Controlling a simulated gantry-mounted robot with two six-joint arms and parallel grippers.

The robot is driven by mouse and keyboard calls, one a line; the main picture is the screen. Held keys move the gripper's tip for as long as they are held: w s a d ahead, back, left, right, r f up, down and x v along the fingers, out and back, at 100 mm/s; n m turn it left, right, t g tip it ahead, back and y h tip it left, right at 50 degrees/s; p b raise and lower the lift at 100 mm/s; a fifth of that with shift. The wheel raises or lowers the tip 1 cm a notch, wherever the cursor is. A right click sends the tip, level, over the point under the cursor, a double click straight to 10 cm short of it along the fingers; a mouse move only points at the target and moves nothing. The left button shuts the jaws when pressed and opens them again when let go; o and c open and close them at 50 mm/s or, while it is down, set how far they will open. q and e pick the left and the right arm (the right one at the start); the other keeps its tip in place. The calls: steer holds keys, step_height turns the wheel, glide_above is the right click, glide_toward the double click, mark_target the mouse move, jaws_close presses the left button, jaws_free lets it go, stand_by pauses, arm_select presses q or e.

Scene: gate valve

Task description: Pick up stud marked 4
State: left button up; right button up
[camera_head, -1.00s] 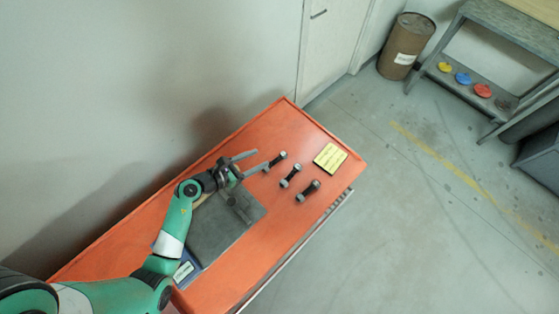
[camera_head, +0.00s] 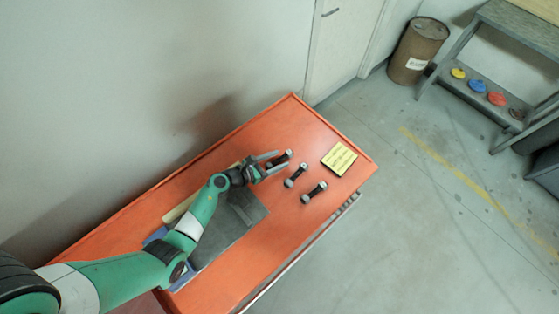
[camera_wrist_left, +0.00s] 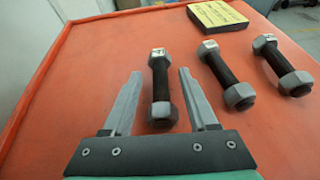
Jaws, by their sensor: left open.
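Three dark studs with grey nuts at their ends lie in a row on the orange tabletop. The first stud (camera_head: 284,157) is nearest my left gripper (camera_head: 282,160). In the left wrist view this stud (camera_wrist_left: 160,88) appears between the two open fingers (camera_wrist_left: 160,76), with a gap on each side. I cannot tell how far the fingers are above it. The middle stud (camera_head: 296,175) and the far stud (camera_head: 314,192) lie to its right. Pale labels show on the first and middle studs' end nuts, but their marks are too small to read surely. My right gripper is not in view.
A yellow block with writing (camera_head: 339,158) lies beyond the studs. A dark grey plate (camera_head: 228,228) lies under my left forearm. The orange table (camera_head: 255,285) has a wall along its left side. Bare tabletop surrounds the studs.

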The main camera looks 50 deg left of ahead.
arm_select(q)
steer(key=shift+w+f, duration=0.2)
steer(key=shift+w, duration=0.25)
jaws_close()
steer(key=shift+s+f, duration=0.1)
steer(key=shift+f, duration=0.05)
stand_by(0.9)
